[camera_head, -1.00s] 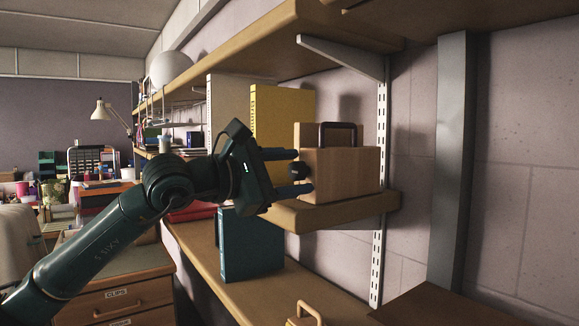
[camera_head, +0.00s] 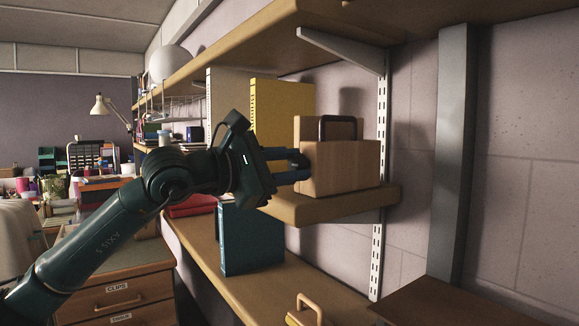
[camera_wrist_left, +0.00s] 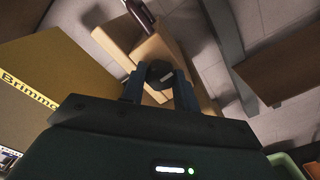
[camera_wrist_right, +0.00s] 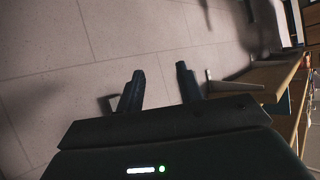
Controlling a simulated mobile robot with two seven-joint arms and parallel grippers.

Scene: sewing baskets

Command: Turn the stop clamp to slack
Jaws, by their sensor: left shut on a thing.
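A light wooden sewing box (camera_head: 345,166) with a dark handle (camera_head: 338,118) on top stands on a small wooden shelf. The stop clamp shows as a dark round knob (camera_wrist_left: 159,71) on the box's left end. My left gripper (camera_head: 302,165) points right at that end. In the left wrist view its fingers (camera_wrist_left: 160,88) are shut on the knob, which carries a pale mark. In the head view the fingers mostly hide the knob. My right gripper (camera_wrist_right: 158,82) is open and empty in its wrist view, and out of the head view.
A yellow binder (camera_head: 281,115) stands just behind my left gripper. A blue binder (camera_head: 252,240) stands on the lower shelf (camera_head: 315,285) below it. A shelf bracket (camera_head: 345,55) and an upper shelf (camera_head: 270,45) are overhead.

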